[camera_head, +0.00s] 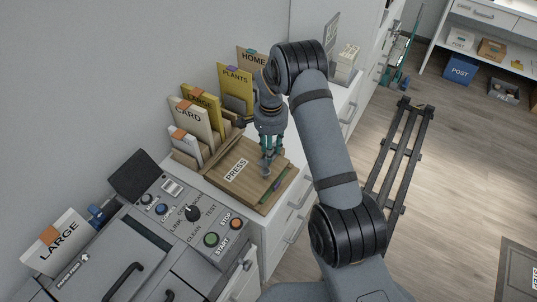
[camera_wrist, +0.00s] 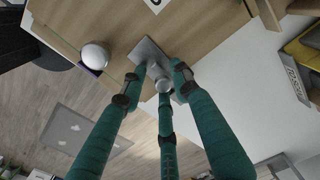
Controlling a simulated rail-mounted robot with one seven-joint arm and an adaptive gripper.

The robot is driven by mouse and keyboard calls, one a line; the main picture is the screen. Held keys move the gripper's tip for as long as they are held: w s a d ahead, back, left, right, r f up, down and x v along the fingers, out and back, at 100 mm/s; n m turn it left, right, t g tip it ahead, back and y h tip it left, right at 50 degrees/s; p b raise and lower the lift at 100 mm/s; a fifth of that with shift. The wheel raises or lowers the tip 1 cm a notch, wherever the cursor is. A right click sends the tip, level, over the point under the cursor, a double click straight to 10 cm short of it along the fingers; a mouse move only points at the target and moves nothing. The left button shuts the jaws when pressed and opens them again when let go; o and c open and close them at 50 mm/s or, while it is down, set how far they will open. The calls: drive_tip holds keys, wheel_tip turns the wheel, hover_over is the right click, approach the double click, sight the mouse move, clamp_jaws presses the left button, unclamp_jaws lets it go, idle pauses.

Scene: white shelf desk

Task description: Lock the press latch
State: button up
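The wooden press (camera_head: 215,186) with a "PRESS" label lies on the white desk, its flat boards level. A grey metal latch plate (camera_wrist: 147,50) sits on its wood near the edge in the wrist view, with a small round metal knob (camera_wrist: 163,86). My gripper (camera_head: 267,160) points down over the press's right part, low over the latch. In the wrist view the three teal fingers of my gripper (camera_wrist: 162,78) surround the knob, their dark tips close to it. Whether they touch or grip it cannot be told. In the head view the fingers mostly hide the latch.
A second round metal knob (camera_wrist: 95,56) stands near the press edge. Card folders (camera_head: 190,120) and a yellow "PLANTS" folder (camera_head: 236,88) stand behind the press. A grey control panel (camera_head: 190,215) is at front left.

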drive_tip(key=shift+o, duration=0.4)
drive_tip(key=shift+r, duration=0.15)
drive_tip(key=shift+r+p, duration=1.7)
drive_tip(key=shift+r, duration=1.15)
wheel_tip(320, 180, up, 12)
drive_tip(key=shift+f, duration=0.15)
wheel_tip(320, 180, down, 14)
drive_tip(key=shift+r+b, duration=0.1)
drive_tip(key=shift+b, duration=0.5)
